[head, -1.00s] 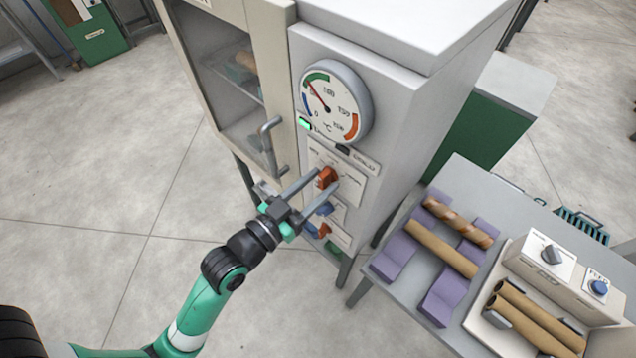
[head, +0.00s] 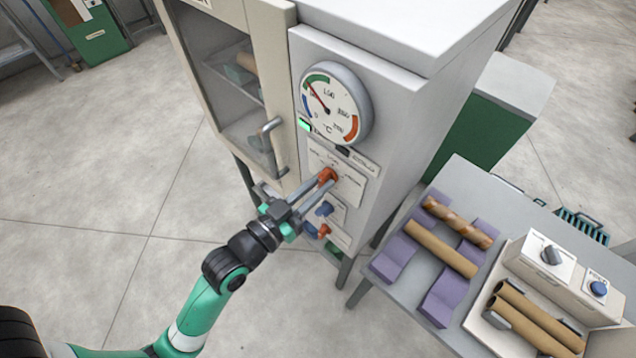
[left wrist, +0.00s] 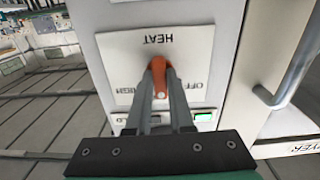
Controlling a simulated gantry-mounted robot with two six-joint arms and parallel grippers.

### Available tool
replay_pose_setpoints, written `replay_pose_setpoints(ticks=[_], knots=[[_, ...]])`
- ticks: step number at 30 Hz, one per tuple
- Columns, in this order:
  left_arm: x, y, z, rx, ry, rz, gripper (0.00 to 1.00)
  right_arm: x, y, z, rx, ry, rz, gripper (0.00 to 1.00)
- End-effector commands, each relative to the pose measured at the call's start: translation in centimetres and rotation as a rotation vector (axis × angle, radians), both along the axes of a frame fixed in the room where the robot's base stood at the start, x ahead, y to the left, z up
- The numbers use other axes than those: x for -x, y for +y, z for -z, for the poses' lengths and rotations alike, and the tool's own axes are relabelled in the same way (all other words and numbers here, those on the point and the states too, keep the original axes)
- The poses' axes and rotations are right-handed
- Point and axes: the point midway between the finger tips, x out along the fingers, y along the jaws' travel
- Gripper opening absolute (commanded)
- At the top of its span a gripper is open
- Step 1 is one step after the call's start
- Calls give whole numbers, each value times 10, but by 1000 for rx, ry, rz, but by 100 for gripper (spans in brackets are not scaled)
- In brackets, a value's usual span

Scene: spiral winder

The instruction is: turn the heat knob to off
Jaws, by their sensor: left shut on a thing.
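The orange-red heat knob (head: 328,175) sits on a white label plate (head: 346,190) on the front of the grey cabinet, below the round dial. In the left wrist view the knob (left wrist: 160,80) stands between my fingers, and its plate reads HEAT and OFF upside down, with OFF on the right. A white mark on the knob's end points toward my gripper, not at OFF. My left gripper (head: 318,184) is shut on the knob; it also shows in the left wrist view (left wrist: 162,88). The fingers hide part of the plate. My right gripper is out of view.
The dial (head: 334,103) and a lit green lamp (head: 304,125) are above the knob. A door handle (head: 268,147) juts out to its left. A blue knob (head: 325,209) and another red knob (head: 323,231) sit below. A table with tubes (head: 440,248) stands right.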

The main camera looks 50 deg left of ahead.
Motion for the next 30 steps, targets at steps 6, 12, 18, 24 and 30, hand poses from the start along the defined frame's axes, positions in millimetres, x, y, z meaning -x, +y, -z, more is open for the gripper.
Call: replay_pose_setpoints(ticks=[6, 12, 18, 24, 30], knots=[[0, 0, -2, 93, -9, 0, 0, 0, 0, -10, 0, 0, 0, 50], [0, 0, -4, 245, -25, 0, 0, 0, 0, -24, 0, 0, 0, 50], [0, 0, -4, 432, -46, 0, 0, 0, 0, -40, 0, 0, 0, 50], [0, 0, -5, 620, -67, 0, 0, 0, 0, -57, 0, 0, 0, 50], [0, 0, -4, 791, -86, -1, 0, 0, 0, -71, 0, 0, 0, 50]])
